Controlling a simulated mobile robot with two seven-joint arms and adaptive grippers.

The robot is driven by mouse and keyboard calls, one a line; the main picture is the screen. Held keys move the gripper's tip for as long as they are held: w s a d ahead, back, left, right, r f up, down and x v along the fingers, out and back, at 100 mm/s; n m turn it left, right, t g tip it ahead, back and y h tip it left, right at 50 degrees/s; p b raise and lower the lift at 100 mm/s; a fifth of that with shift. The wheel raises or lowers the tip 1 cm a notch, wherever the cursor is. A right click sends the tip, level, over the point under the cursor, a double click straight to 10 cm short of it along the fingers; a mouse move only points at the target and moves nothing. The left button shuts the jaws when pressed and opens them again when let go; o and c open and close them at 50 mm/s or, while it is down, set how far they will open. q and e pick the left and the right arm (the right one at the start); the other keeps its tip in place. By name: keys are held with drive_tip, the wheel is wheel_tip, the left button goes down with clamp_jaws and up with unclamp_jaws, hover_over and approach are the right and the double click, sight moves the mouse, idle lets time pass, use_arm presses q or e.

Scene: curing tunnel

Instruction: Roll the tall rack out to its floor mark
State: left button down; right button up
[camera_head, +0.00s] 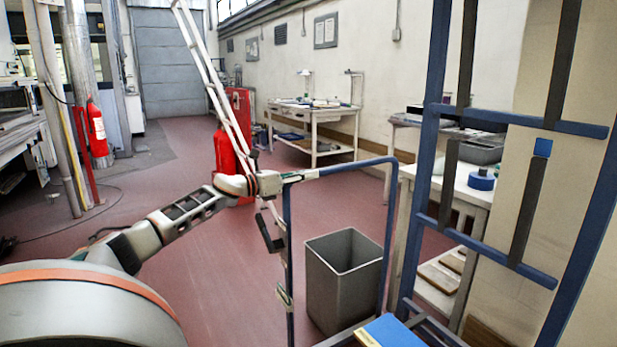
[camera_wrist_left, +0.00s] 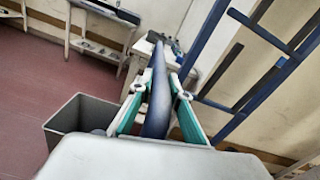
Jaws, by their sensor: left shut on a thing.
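The tall rack (camera_head: 428,130) stands at the right of the head view, with blue uprights, blue crossbars and dark upright bars. It also shows at the right of the wrist view (camera_wrist_left: 205,42). A blue tubular handle (camera_head: 350,167) stands left of it; I cannot tell whether the two are joined. My left gripper (camera_head: 300,176) is at the handle's top left corner. In the left wrist view, its green-lined fingers (camera_wrist_left: 157,95) are shut on the blue tube (camera_wrist_left: 158,75). The rack's foot and the floor mark cannot be made out. My right gripper is out of view.
A grey bin (camera_head: 335,285) stands behind the handle. A side table (camera_head: 465,190) stands behind the rack by the wall, and a workbench (camera_head: 310,113) farther back. A red extinguisher (camera_head: 96,130) is at the left. Red floor (camera_head: 215,270) is open in the middle.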

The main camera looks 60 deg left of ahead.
use_arm(q)
drive_tip(key=shift+a+r, duration=0.2)
drive_tip(key=shift+a, duration=0.05)
drive_tip(key=c, duration=2.2)
unclamp_jaws()
drive_tip(key=o, duration=0.3)
drive_tip(key=shift+f, duration=0.15)
drive_tip(key=shift+f, duration=0.1)
drive_tip(key=shift+s, duration=0.55)
drive_tip(key=s, duration=1)
drive_tip(key=shift+s+a, duration=0.4)
drive_tip(key=shift+a, duration=0.05)
drive_tip(key=shift+s, duration=0.1)
